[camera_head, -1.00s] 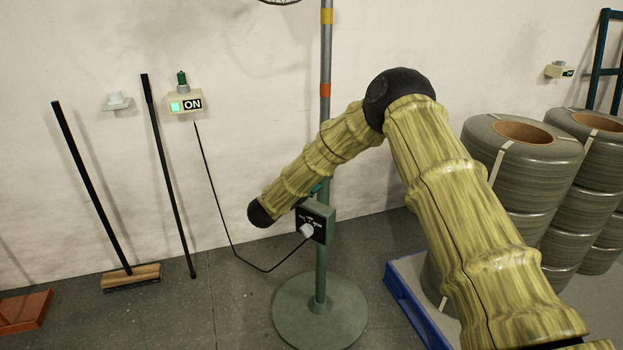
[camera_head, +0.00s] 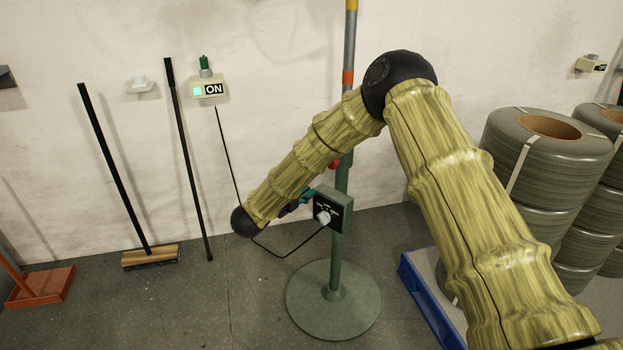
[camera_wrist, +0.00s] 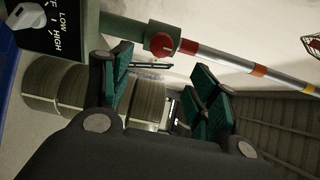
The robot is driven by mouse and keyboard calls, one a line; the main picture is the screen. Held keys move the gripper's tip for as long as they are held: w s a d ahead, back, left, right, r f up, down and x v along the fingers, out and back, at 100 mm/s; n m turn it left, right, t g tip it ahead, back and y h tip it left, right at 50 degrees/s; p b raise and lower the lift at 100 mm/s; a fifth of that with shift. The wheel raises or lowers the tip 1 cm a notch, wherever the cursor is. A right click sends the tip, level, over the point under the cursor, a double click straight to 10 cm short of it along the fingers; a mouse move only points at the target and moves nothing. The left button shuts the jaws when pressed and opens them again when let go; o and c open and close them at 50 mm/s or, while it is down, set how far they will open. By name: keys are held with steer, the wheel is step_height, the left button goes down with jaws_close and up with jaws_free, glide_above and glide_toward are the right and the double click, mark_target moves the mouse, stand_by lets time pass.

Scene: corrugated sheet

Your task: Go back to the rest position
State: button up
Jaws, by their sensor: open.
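My arm reaches from the lower right of the head view and bends at a black elbow joint. My gripper (camera_wrist: 165,85) shows in the wrist view with its green-padded fingers apart and nothing between them. In the head view it is mostly hidden behind my arm; a bit of teal finger shows just left of a green control box (camera_head: 336,206). The box is on a floor-standing pole (camera_head: 341,190) and has a pale knob (camera_head: 322,217). In the wrist view the box's LOW and HIGH marks show at upper left, near a red knob (camera_wrist: 163,45) on the pole.
Tall coiled rolls (camera_head: 545,160) stand at right near a blue-edged pallet (camera_head: 425,300). A broom (camera_head: 150,256), a black stick (camera_head: 190,160) and an orange dustpan (camera_head: 45,285) are at left. A lit ON switch box (camera_head: 208,89) is on the wall. Floor at front left is clear.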

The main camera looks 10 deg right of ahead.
steer(key=shift+f, duration=0.1)
steer(key=s+f+n+y, duration=0.5)
steer(key=s+f+n, duration=0.35)
steer(key=f, duration=0.45)
steer(key=s+f+n+y, duration=0.6)
steer(key=s+f+n, duration=0.25)
steer(key=f, duration=0.55)
steer(key=s+d+f+n+g+y, duration=0.15)
steer(key=s+f+n+g, duration=0.45)
steer(key=s, duration=0.6)
steer(key=s+d+f+n+g+y, duration=0.1)
steer(key=s+d+n+g, duration=0.15)
steer(key=s, duration=1.05)
steer(key=s+d+f+n+g+y, duration=0.1)
steer(key=s+d+n+g, duration=0.15)
steer(key=s, duration=1.15)
step_height(320, 180, up, 12)
steer(key=p, duration=1.3)
steer(key=shift+w+a+r, duration=0.2)
steer(key=shift+w+a, duration=0.2)
steer(key=shift+w, duration=0.05)
